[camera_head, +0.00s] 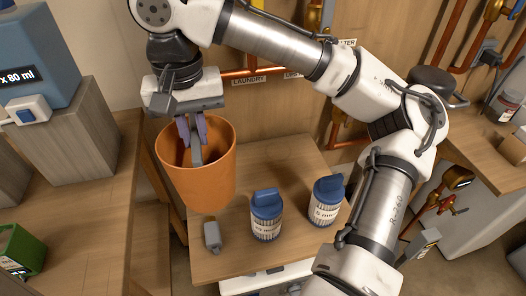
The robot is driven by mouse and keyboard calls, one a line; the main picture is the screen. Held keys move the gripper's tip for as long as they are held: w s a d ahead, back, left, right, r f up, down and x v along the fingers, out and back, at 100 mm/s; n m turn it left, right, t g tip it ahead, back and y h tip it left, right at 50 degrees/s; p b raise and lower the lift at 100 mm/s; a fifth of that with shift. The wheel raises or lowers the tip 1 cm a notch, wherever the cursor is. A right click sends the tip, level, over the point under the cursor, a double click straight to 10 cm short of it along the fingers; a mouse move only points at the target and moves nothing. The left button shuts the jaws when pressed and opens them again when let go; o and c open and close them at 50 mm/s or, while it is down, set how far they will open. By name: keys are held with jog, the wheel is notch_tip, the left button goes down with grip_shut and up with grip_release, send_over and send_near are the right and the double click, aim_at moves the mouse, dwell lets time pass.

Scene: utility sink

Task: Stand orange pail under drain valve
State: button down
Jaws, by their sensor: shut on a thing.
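The orange pail (200,185) hangs upright from my gripper (192,140) at the left of the wooden surface, and looks raised above it. My gripper points down into the pail's mouth, with its purple-grey fingers around a grey part there. What exactly they grip on the pail is partly hidden by the fingers. A brass valve (457,179) sits at the right, below the right-hand counter. No label shows that it is the drain valve. The pail is well to the left of this valve, with my arm between them.
Two blue-lidded bottles (266,216) (327,202) and a small grey object (212,235) stand on the low wooden table (270,160). Copper pipes (262,71) run along the back wall.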

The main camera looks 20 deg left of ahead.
jog(key=w+d+p, duration=0.2)
jog(key=w+d, duration=0.7)
jog(key=d, duration=0.1)
notch_tip(320, 180, down, 7)
jog(key=shift+a, duration=0.35)
jog(key=shift+s+f, duration=0.1)
jog(key=shift+f, duration=0.15)
jog(key=c, duration=1.4)
grip_release()
jog(key=shift+s, duration=0.1)
